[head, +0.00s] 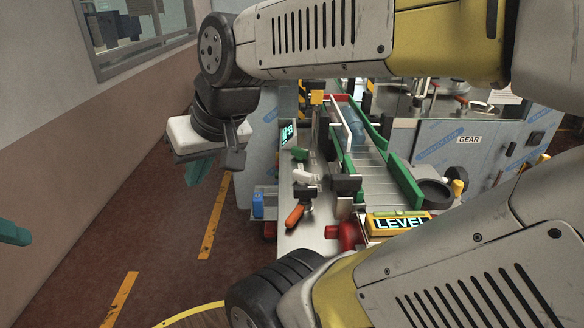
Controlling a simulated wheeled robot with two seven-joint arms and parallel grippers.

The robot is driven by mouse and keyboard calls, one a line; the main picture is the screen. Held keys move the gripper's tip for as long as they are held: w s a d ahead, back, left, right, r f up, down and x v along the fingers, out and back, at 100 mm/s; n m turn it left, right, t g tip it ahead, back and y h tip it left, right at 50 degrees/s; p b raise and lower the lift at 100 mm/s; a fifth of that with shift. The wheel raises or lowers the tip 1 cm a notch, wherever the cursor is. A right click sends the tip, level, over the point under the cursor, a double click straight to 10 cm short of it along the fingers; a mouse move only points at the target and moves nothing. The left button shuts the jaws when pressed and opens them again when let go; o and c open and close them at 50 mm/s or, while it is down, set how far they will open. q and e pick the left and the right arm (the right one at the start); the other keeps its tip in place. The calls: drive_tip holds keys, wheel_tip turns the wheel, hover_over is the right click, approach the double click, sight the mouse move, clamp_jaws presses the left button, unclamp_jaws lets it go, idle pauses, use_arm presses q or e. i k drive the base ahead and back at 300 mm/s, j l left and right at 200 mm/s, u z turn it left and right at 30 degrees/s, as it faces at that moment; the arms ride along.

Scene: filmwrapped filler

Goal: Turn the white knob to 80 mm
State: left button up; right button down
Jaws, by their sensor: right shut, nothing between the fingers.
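The white knob (305,176) is on the narrow pale side panel of the machine, between a green knob (299,154) above it and a black part below it. A small display (288,134) with lit green digits is above the knobs; its reading is too small to tell. My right gripper (193,175), with teal fingers, is shut and empty, left of the panel and apart from the knob. Of my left gripper (15,234), only a teal finger shows at the left edge.
An orange-red handle (294,215) and a red part (347,235) are near the panel's lower end. A conveyor with green rails (405,185) lies to the right, with a yellow LEVEL sign (398,223) at its near end. A blue item (258,205) stands left. The floor left is clear.

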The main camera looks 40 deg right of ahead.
sight(303, 178)
drive_tip(key=i+z, duration=0.2)
drive_tip(key=z, duration=1.45)
drive_tip(key=l+u, duration=0.1)
drive_tip(key=i+l, duration=0.05)
drive_tip(key=l, duration=0.05)
